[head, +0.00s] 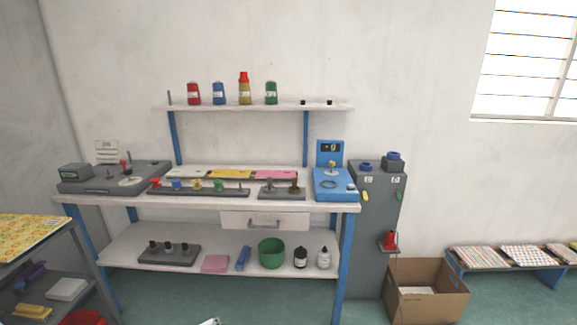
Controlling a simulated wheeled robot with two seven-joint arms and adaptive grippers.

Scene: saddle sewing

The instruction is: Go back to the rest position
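Neither of my grippers shows in the head view. Only a small white and dark tip (208,321) pokes in at the bottom edge; I cannot tell what it is. The workbench (180,206) with blue legs stands ahead, with tools and fixtures on its top. No object is seen in a gripper.
A shelf (230,107) above the bench holds several thread spools. A grey cabinet (372,240) and a cardboard box (430,300) stand at the right, near a low bench (550,275) with patterned pads. A side table (60,232) is at the left. Green floor lies between.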

